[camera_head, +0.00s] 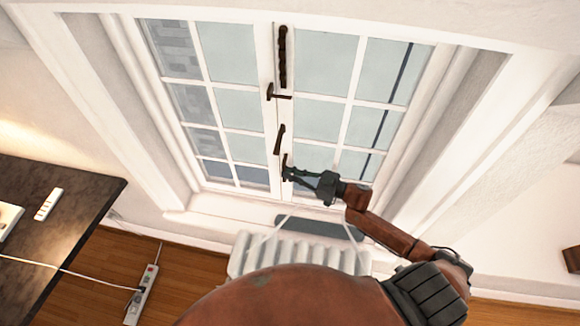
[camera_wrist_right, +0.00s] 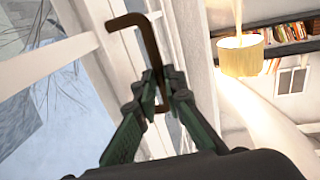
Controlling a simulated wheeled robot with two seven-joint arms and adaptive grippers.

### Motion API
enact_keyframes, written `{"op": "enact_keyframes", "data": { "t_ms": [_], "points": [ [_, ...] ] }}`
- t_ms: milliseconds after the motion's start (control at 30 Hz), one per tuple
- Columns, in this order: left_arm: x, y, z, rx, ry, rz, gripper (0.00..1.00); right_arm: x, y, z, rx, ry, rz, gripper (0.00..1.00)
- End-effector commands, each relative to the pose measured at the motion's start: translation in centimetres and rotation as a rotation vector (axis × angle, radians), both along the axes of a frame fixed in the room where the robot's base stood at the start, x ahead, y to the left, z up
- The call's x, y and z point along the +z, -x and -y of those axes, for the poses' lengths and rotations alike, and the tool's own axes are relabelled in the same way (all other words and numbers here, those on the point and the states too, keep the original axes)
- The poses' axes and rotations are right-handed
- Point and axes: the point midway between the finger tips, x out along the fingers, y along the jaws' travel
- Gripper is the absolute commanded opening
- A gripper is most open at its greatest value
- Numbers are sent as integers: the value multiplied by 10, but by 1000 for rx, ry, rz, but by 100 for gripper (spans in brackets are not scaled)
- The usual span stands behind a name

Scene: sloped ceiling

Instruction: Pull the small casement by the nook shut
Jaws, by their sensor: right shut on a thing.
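The small white-framed casement (camera_head: 351,98) has paned leaves that meet at a middle stile with dark fittings. My right gripper (camera_head: 291,173) is at the lower part of that stile, shut on a dark handle (camera_head: 285,159). In the right wrist view, the fingers (camera_wrist_right: 157,90) close around the straight shank of the bent brown handle (camera_wrist_right: 148,42), with its hooked end showing above them. Another dark lever (camera_head: 279,94) sits higher on the stile. I cannot tell whether a narrow gap stands between the leaves. My left gripper is not in view.
A white radiator (camera_head: 250,255) stands below the window, under the sill. A dark-topped table (camera_head: 70,215) is at the left, with a power strip (camera_head: 143,295) and cable on the wooden floor. The right wrist view shows a lamp (camera_wrist_right: 240,56) and bookshelf (camera_wrist_right: 286,40).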

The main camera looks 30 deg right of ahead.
Motion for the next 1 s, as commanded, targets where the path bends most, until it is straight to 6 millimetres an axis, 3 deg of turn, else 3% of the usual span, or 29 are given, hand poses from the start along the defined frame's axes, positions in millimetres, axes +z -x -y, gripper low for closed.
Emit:
{"op": "enact_keyframes", "data": {
  "t_ms": [167,200,433,767,1000],
  "points": [
    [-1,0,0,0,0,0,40,-3,4,-4,11,-3,-3,0],
    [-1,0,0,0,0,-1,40,-4,5,-5,11,-4,-3,11],
    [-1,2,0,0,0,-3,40,-3,4,-4,9,-4,-3,27],
    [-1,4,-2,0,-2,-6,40,-3,5,0,5,-2,-3,27],
    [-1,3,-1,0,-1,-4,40,-4,31,23,5,-1,-6,27]
  ]
}}
